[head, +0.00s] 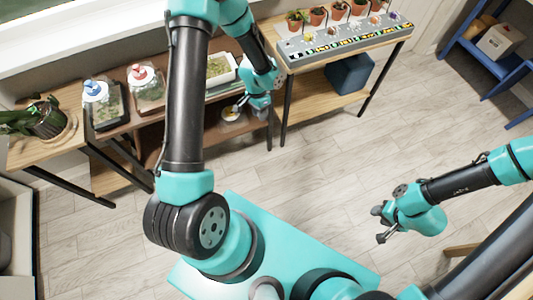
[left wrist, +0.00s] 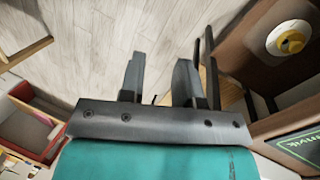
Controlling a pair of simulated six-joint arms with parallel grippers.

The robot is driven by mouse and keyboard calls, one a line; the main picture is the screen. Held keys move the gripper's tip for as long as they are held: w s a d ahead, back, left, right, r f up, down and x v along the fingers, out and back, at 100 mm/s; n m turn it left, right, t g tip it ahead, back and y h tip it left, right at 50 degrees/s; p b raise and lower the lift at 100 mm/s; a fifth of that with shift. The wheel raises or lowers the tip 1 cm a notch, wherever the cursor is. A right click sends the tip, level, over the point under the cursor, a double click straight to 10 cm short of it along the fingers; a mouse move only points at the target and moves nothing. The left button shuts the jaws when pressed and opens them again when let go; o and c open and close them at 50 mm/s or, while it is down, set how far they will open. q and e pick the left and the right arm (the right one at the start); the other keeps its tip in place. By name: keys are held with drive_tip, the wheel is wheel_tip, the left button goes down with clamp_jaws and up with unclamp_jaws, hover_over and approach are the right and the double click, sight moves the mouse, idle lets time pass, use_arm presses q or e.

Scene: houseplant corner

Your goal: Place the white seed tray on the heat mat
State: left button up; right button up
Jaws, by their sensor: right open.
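A white tray with green seedlings (head: 229,78) stands on the brown shelf unit in the head view, partly hidden behind my left arm. I cannot make out the heat mat for certain; a dark green-edged panel with lettering (left wrist: 297,152) shows at the lower right of the left wrist view. My left gripper (head: 254,108) is in front of the shelf unit, to the right of and below the tray in the picture. In the left wrist view the left gripper (left wrist: 160,78) has its fingers apart with nothing between them. My right gripper (head: 381,225) is open and empty above the floor.
Two clear-topped containers, one blue-capped (head: 97,100) and one red-capped (head: 147,88), stand left of the tray. A bowl with something yellow (left wrist: 288,42) is on the lower shelf. Potted plants and a long grey strip (head: 347,40) occupy the right table. The floor between is clear.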

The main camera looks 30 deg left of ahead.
use_arm(q)
drive_tip(key=s+d+f+n+t, duration=0.1)
drive_tip(key=s+d+f+n, duration=0.1)
drive_tip(key=s+d, duration=0.3)
drive_tip(key=s+d+f+n+t+h, duration=0.1)
drive_tip(key=s+d+f+n, duration=0.1)
drive_tip(key=s+d+n, duration=0.2)
drive_tip(key=s+d, duration=0.1)
drive_tip(key=s, duration=0.2)
drive_tip(key=shift+s+d+t, duration=0.2)
drive_tip(key=shift+s+t, duration=0.1)
drive_tip(key=shift+t, duration=0.1)
drive_tip(key=shift+a, duration=0.15)
